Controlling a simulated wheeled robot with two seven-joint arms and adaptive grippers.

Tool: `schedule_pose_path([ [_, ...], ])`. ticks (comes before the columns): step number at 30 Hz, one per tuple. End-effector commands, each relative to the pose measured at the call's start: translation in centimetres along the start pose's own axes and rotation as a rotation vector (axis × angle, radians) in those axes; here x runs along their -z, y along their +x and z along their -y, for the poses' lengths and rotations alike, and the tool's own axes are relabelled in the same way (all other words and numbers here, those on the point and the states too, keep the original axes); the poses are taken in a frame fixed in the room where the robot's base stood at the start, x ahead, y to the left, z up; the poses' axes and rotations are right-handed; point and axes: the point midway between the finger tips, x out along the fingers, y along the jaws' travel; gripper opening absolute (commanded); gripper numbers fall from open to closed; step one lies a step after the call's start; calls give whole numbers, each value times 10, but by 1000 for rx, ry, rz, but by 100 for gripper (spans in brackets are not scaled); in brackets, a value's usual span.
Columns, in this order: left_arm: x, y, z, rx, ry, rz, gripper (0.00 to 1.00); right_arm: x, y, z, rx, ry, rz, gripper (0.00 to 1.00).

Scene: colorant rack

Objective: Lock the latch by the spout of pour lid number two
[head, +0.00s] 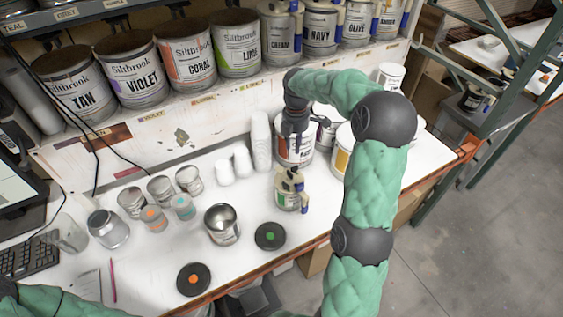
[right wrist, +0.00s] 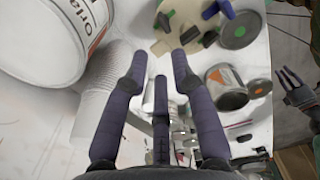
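A small can (head: 288,200) with a tan pour lid (head: 289,180) and a blue handle (head: 304,198) stands upright on the bench. In the right wrist view the tan lid (right wrist: 205,36) shows at the top, with a blue piece and a green spot. I cannot read a number on it or tell how its latch sits. My right gripper (head: 290,134) points down behind the can, apart from the lid. Its fingers (right wrist: 160,60) are spread and empty. My left gripper (right wrist: 287,82) shows at the right of the right wrist view, fingers apart; the head view shows only its arm.
Large labelled cans (head: 211,148) stand behind my right gripper, close to it. An open metal can (head: 222,224), black discs with green (head: 270,236) and orange (head: 193,279) dots, and several jars stand on the bench. White cups (head: 262,140) stand left of the right gripper. A shelf holds paint cans (head: 128,70).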

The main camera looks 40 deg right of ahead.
Motion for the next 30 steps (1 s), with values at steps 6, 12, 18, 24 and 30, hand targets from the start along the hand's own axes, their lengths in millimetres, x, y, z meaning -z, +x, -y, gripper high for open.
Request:
schedule_pose_path([
  [6,0,0,0,0,0,0,26,0,26,1,4,-2,0,26],
  [12,0,2,0,0,0,0,26,1,63,1,6,-1,-2,26],
  [18,0,2,1,0,0,0,26,0,91,1,3,-1,0,26],
  [24,0,2,1,0,0,0,26,0,104,0,2,0,-1,26],
  [30,0,2,1,0,0,0,26,0,106,0,0,0,0,26],
])
